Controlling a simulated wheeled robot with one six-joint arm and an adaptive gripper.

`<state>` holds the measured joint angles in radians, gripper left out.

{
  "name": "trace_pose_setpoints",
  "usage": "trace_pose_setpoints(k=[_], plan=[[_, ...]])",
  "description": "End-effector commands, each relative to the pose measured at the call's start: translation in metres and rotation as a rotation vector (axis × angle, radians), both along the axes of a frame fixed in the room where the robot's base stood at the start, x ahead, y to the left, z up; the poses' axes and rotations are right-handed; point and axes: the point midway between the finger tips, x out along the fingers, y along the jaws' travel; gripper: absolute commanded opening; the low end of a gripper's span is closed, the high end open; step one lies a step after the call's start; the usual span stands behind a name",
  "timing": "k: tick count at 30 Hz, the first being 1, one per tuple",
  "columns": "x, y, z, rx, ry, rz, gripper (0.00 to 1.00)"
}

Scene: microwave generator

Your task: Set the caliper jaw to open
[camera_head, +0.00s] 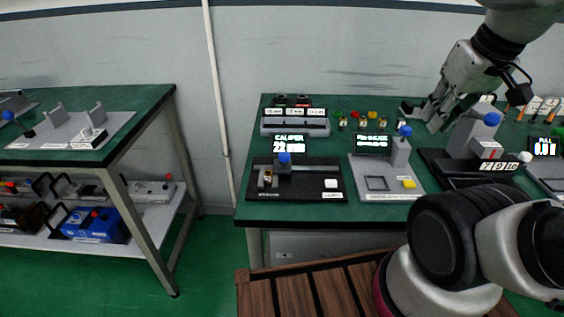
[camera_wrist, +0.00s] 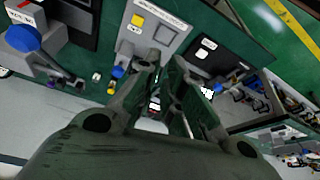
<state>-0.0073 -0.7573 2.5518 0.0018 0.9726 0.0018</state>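The caliper fixture (camera_head: 312,190) is a black base on the green bench, with a blue-knobbed sliding jaw (camera_head: 285,160) at its left part. A small brass-coloured piece (camera_head: 267,178) sits left of the slider; I cannot tell whether they touch. The caliper display (camera_head: 290,145) behind it reads 22 and further unclear digits. A white button (camera_head: 331,184) is on the base's right. My gripper (camera_head: 434,118) is raised over the bench, well right of the caliper. In the wrist view my gripper (camera_wrist: 165,66) has its two fingers apart, with nothing seen held.
Right of the caliper is a grey gauge fixture (camera_head: 390,195) with a yellow button and blue knob. A grey block with a blue knob (camera_head: 491,119) stands near my gripper. Small coloured parts (camera_head: 363,118) lie behind. A side table (camera_head: 150,105) is at left.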

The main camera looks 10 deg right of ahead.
Motion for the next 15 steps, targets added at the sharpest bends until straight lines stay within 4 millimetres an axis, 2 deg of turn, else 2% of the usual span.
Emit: trace_pose_setpoints(k=[1, 5, 11, 15], plan=[[0.002, 0.005, -0.002, 0.000, 0.010, 0.022, 0.26], [0.018, 0.026, -0.022, -0.009, 0.121, 0.122, 0.49], [0.073, 0.090, -0.051, -0.053, 0.304, 0.326, 0.49], [0.113, 0.148, -0.078, -0.096, 0.391, 0.455, 0.49]])
